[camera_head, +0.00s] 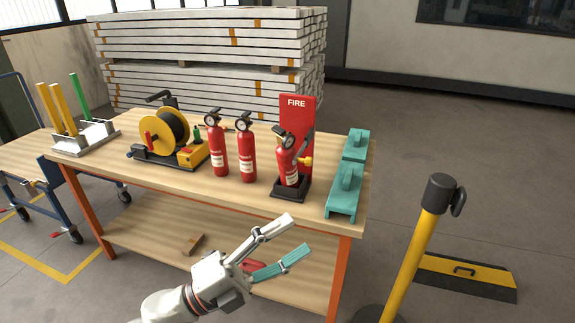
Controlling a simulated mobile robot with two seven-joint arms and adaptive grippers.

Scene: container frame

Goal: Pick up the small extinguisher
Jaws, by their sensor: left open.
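Three red fire extinguishers with gauges stand on the wooden workbench (150,172). The left extinguisher (218,155) and the middle extinguisher (247,158) stand upright side by side on the bare top. The right extinguisher (288,168) stands in a black-based holder with a red FIRE back plate (297,104). I cannot tell for sure which one is the small one. My left gripper (300,235) is open and empty, its fingers pointing right, in front of the bench's front edge. It is nearer to me than the extinguishers and touches none of them. My right gripper is not in view.
A cable reel (172,128) and a rack with coloured rods (85,136) stand left on the bench. Teal blocks (342,193) stand at its right end. A yellow post (416,248) stands right of the bench. Stacked planks (190,50) are behind.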

